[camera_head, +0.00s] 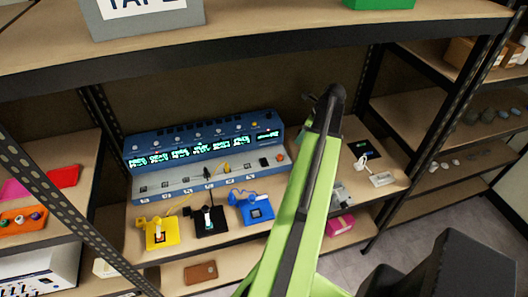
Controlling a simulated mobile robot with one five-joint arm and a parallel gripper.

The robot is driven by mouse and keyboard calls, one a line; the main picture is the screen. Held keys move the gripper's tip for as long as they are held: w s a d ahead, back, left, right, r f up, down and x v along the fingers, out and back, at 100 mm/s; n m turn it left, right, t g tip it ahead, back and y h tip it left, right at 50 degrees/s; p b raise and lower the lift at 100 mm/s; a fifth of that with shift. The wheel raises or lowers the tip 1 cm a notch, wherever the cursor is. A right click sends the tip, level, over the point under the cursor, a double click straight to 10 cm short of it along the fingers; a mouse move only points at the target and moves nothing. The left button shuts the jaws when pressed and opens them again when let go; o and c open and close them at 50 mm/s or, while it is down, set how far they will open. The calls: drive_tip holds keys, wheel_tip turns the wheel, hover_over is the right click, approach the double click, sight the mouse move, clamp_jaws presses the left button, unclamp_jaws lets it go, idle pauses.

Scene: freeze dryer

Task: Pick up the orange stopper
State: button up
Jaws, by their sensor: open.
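I cannot single out the orange stopper for certain. An orange holder (12,229) with several small coloured knobs on it sits on the left shelf, cut by the picture's left edge. The knobs are too small to tell apart. My green arm reaches up through the middle of the view. Its dark end, which seems to be my gripper (322,98), is in front of the middle shelf bay, far right of the orange holder. It appears empty, and its fingers are hard to make out.
A blue instrument (205,139) with lit displays fills the middle shelf. Yellow (161,234), black (210,222) and blue (257,208) devices stand before it. A metal shelf post (60,205) separates the left shelf from the middle bay. Floor shows at the lower right.

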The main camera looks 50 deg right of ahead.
drive_tip(key=b, duration=1.2)
hover_over(280, 155)
drive_tip(key=s, duration=0.3)
drive_tip(key=f, duration=1.1)
drive_tip(key=shift+s+d+f, duration=0.1)
drive_tip(key=shift+d+f, duration=0.1)
drive_tip(key=shift+f, duration=0.05)
drive_tip(key=shift+r+p, duration=0.1)
drive_tip(key=shift+p, duration=0.2)
drive_tip(key=b+x, duration=0.4)
drive_tip(key=x, duration=0.1)
drive_tip(key=shift+w+b, duration=0.4)
drive_tip(key=shift+w, duration=0.05)
drive_tip(key=shift+r, duration=0.1)
clamp_jaws()
